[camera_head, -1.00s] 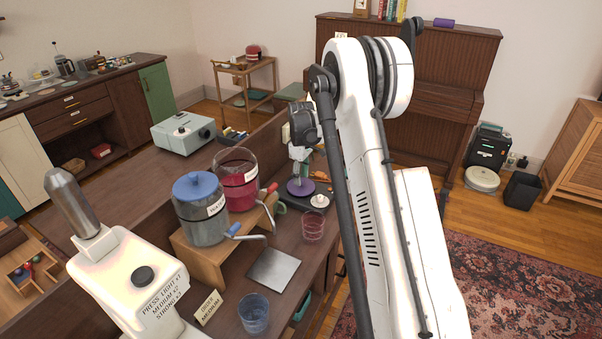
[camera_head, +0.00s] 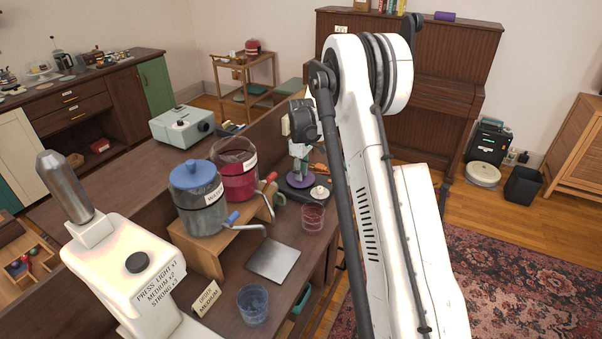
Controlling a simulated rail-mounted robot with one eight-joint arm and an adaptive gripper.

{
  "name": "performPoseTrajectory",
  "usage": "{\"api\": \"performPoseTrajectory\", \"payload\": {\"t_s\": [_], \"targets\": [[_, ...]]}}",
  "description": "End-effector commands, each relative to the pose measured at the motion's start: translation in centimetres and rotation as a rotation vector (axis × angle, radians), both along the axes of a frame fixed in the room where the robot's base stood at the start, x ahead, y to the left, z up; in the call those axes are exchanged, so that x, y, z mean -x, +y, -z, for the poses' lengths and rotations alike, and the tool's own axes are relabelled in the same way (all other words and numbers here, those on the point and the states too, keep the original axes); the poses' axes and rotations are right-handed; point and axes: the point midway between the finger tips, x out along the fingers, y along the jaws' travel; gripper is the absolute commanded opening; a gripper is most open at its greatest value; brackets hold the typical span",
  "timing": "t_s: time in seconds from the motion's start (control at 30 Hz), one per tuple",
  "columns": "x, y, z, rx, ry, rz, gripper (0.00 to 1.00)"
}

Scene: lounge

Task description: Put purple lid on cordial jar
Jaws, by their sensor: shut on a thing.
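The purple lid (camera_head: 300,181) is at the dark stand on the counter, below my gripper. My gripper (camera_head: 298,170) points down and is shut on the lid's top; its fingers are small in this view. I cannot tell whether the lid still touches the stand. The cordial jar (camera_head: 239,184) is clear glass with dark red liquid and a white label, left of my gripper. Its top is open, and it stands on a wooden riser behind a jar with a blue lid (camera_head: 198,201).
The wooden riser (camera_head: 205,258) holds both jars, with crank-like taps in front. A pink glass (camera_head: 313,217), a metal plate (camera_head: 274,260), a blue glass (camera_head: 254,305) and a white press machine (camera_head: 125,275) stand nearby. A teal box (camera_head: 182,128) sits farther back.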

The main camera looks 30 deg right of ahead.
Motion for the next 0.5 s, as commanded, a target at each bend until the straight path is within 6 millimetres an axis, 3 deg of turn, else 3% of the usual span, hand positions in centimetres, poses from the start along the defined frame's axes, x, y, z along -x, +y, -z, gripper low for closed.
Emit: {"api": "performPoseTrajectory", "payload": {"t_s": [0.5], "targets": [[0.0, 0.1, -0.9, -0.001, 0.001, -0.001, 0.0]]}}
